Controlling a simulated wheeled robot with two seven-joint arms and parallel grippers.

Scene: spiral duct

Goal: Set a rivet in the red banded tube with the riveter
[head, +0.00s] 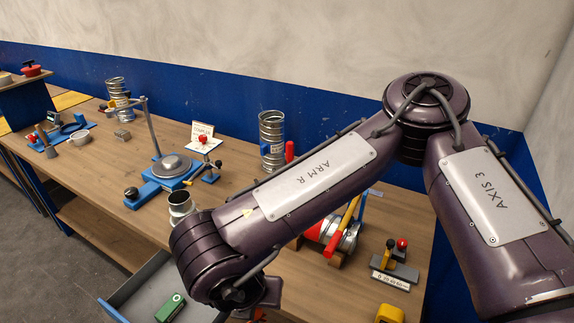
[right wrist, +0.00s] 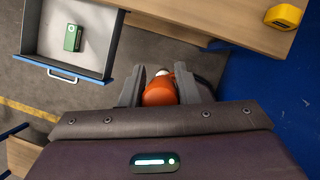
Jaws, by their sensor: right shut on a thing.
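My right gripper (right wrist: 158,71) is shut on an orange tool with a pale round tip, which looks like the riveter (right wrist: 158,93). It is held over the floor in front of the bench, near the open drawer. In the head view my right forearm hides most of this gripper. The red banded tube (head: 314,232) lies in a wooden cradle on the bench, partly behind my right arm. A yellow-handled and red-handled piece stands against it. My right gripper is apart from the tube. My left gripper is not in view.
An open grey drawer (head: 133,295) holds a green box (head: 171,307). A yellow box (head: 389,314) sits at the bench's right front, near a small stand with red and yellow knobs (head: 395,262). Upright ribbed tubes (head: 271,135) and a blue-based fixture (head: 160,182) stand further left.

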